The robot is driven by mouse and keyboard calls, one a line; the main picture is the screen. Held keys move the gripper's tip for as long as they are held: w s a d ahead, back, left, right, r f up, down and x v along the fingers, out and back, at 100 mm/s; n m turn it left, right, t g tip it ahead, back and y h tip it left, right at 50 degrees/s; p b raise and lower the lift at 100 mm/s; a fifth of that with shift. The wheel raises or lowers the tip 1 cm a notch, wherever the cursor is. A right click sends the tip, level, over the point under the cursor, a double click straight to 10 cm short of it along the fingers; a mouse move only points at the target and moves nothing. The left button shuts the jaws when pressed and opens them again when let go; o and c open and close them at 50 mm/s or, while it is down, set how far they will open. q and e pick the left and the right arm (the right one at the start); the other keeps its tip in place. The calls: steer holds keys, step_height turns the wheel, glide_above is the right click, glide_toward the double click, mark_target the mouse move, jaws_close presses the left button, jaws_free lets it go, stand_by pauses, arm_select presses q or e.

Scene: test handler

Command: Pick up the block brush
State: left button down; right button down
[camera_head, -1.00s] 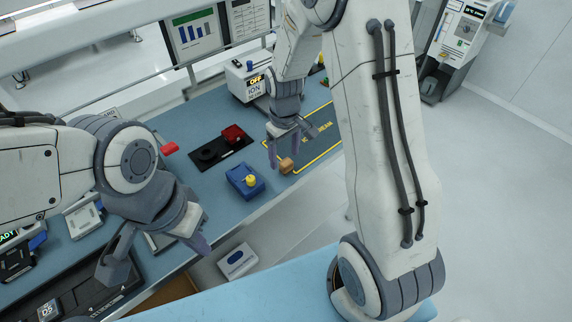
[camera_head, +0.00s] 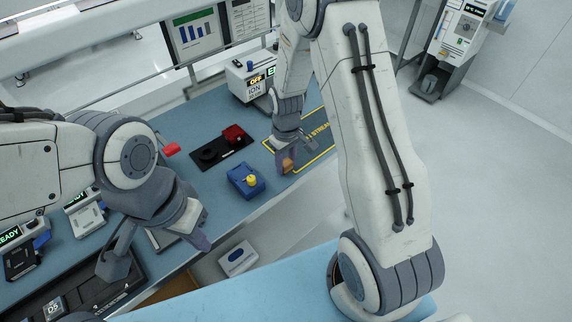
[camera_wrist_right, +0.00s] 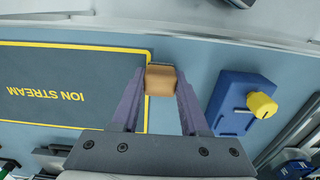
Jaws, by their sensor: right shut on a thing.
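The block brush is a small tan wooden block (camera_wrist_right: 160,80); in the head view it shows at the fingertips (camera_head: 287,164). My right gripper (camera_wrist_right: 161,92) is shut on it, with one purple finger on each side. My left gripper (camera_head: 158,252) is at the lower left in the head view, fingers wide apart and empty.
A blue box with a yellow knob (camera_head: 246,181) stands just left of the right gripper. A black plate with a red part (camera_head: 233,134) lies behind it. The white ionizer box (camera_head: 250,80) stands at the back. The mat (camera_wrist_right: 60,85) is bare.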

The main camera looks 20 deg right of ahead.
mark_target(286, 161)
steer(key=shift+r, duration=0.15)
steer(key=shift+r+b, duration=0.3)
steer(key=shift+r, duration=0.35)
step_height(286, 161, up, 3)
steer(key=shift+f+b, duration=0.15)
steer(key=shift+b, duration=0.3)
steer(key=s+d+r+b, duration=0.2)
steer(key=s+d+r, duration=0.4)
steer(key=s+d, duration=0.1)
steer(key=shift+s+d+r, duration=0.35)
steer(key=shift+d+r, duration=0.05)
steer(key=shift+d, duration=0.5)
